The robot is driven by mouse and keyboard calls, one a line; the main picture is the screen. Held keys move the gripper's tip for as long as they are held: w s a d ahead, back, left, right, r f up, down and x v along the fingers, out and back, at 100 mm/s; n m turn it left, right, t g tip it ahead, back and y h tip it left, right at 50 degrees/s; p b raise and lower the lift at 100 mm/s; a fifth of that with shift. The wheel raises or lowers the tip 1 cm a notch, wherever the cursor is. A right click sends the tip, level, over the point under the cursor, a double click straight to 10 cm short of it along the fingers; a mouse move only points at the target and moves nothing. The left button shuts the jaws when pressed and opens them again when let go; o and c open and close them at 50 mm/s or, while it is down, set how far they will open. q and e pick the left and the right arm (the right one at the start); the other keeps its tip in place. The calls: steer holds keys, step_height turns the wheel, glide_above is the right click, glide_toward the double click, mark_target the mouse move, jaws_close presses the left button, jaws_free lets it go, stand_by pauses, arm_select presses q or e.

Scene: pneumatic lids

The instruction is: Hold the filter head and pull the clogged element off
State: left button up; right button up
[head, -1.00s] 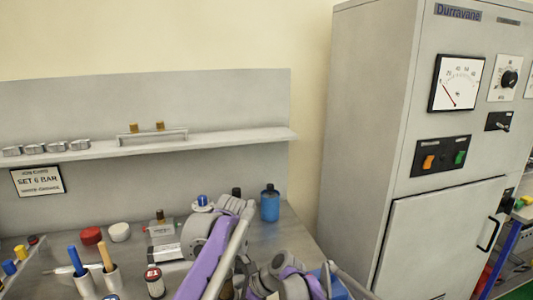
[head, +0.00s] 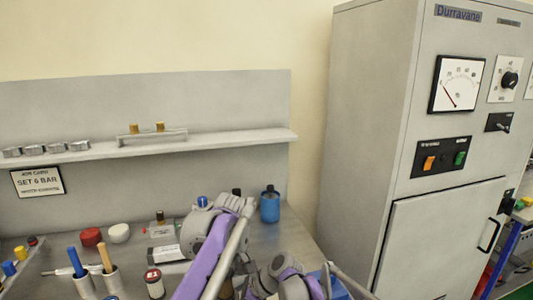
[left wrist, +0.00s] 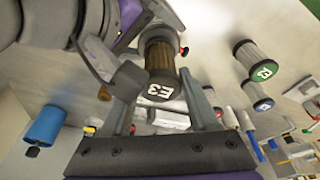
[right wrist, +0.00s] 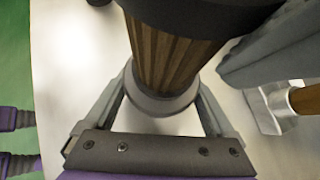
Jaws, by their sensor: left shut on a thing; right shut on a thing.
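The clogged element, marked E3 (left wrist: 160,60), has brown pleats and a dark labelled end cap. In the left wrist view its pleated body meets the grey filter head (left wrist: 163,18), which has a red knob beside it. My right gripper (right wrist: 162,95) is shut around the grey end ring of the element (right wrist: 175,50).
Other elements with green (left wrist: 262,72) and blue (left wrist: 264,104) caps stand on the bench. A blue bottle (head: 270,206) is behind my arms. Red (head: 91,236) and white (head: 119,232) lids and cups with handled tools are at left. The grey cabinet (head: 375,150) bounds the right.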

arm_select(q)
steer(key=shift+r, duration=1.45)
arm_select(e)
steer(key=shift+d, duration=0.1)
arm_select(q)
steer(key=shift+r, duration=0.3)
steer(key=shift+r, duration=2.45)
arm_select(e)
steer(key=o, duration=0.9)
steer(key=shift+o, duration=0.2)
